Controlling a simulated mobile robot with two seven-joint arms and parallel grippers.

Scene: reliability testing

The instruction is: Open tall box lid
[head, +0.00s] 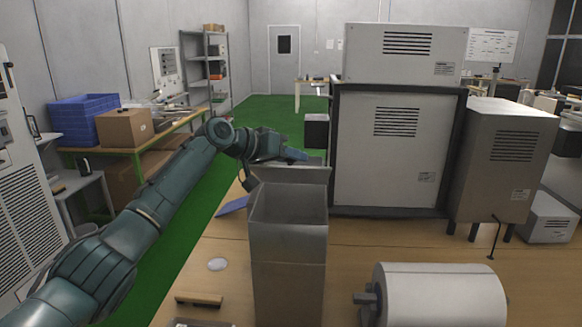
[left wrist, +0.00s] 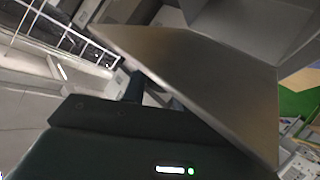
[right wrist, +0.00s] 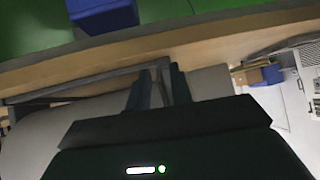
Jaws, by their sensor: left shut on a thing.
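The tall box (head: 287,235) is an upright grey metal box on the wooden table in the head view, its top open and its inside visible. Its lid (head: 315,175) stands raised at the back edge of the opening. My left gripper (head: 300,157) is at the lid's upper edge, shut on it. The lid fills the middle of the left wrist view (left wrist: 200,80) as a flat metal panel, hiding part of the gripper's fingers. My right gripper (right wrist: 161,75) shows only in the right wrist view, with a narrow gap between its fingers and nothing clearly held.
A white roll (head: 440,295) lies right of the box. A large grey cabinet (head: 390,150) stands behind it and a smaller metal cabinet (head: 500,160) to the right. A white disc (head: 217,264) and a wooden-topped piece (head: 199,299) lie left of the box.

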